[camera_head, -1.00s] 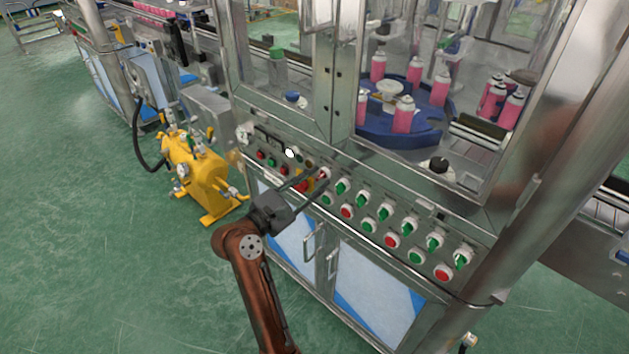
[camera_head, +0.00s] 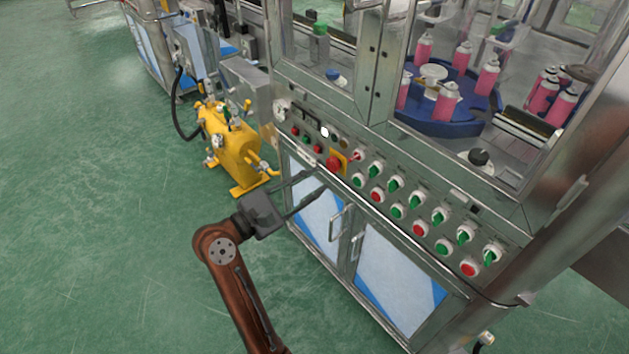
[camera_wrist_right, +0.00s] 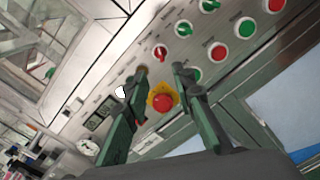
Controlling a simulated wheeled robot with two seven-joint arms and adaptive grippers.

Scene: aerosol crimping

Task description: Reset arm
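My right gripper (camera_head: 306,188) is in front of the machine's lower cabinet, below the left part of the control panel (camera_head: 405,203). Its two fingers are spread apart with nothing between them. In the right wrist view the open fingers (camera_wrist_right: 160,78) frame the red emergency button on its yellow base (camera_wrist_right: 163,101), with a visible gap to the panel. The same red button (camera_head: 333,163) shows uncovered in the head view. My left gripper is not in view.
A yellow tank (camera_head: 232,146) stands on the green floor left of the machine. Pink cans (camera_head: 446,101) stand on a blue turntable (camera_head: 425,120) behind the machine's window. Cabinet handles (camera_head: 338,222) stick out below the panel. The floor at left is clear.

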